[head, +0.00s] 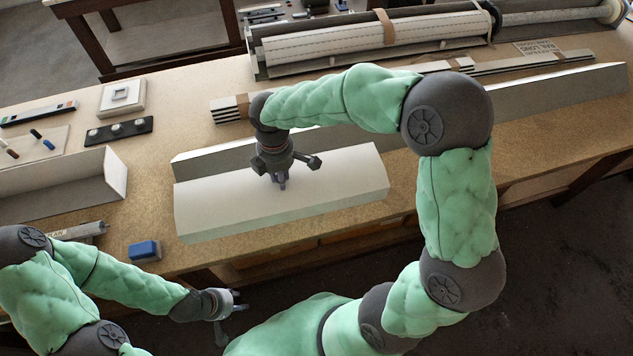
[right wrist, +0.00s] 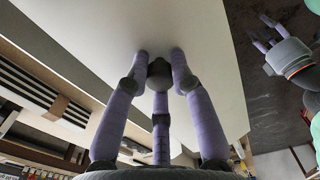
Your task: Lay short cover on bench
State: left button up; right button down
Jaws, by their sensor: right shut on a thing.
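The short cover (head: 330,190) is a white, wide, shallow panel with a bent edge. It lies slantwise along the bench's front side, its near right part reaching over the bench's front edge. I cannot tell whether it touches the bench (head: 150,215). My right gripper (head: 281,182) comes down from above and is shut on the cover near its middle. In the right wrist view the fingers (right wrist: 160,65) meet the cover's pale face (right wrist: 115,30). My left gripper (head: 230,303) is open and empty, in front of the bench; it also shows in the right wrist view (right wrist: 266,38).
A long pale profile (head: 540,110) lies right behind the short cover. A white channel piece (head: 60,185) and a blue block (head: 144,250) are at the left. Strapped slats (head: 520,65) and a roller shutter (head: 350,45) lie at the back.

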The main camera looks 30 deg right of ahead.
aim_at(304, 168)
jog(key=d+f, duration=0.1)
jog(key=d, duration=0.1)
jog(key=w+d+f, duration=0.1)
jog(key=d, duration=0.2)
jog(key=d+f, duration=0.1)
jog(key=d, duration=0.1)
jog(key=shift+w+d+f, duration=0.15)
jog(key=shift+d+f, duration=0.05)
jog(key=shift+f, duration=0.05)
jog(key=d+f+b, duration=0.1)
jog(key=d+f, duration=0.3)
jog(key=f, duration=0.4)
jog(key=shift+w+d+f, duration=0.4)
jog(key=shift+w, duration=0.05)
jog(key=shift+f, duration=0.1)
jog(key=c, duration=1.1)
grip_release()
jog(key=shift+o, duration=0.2)
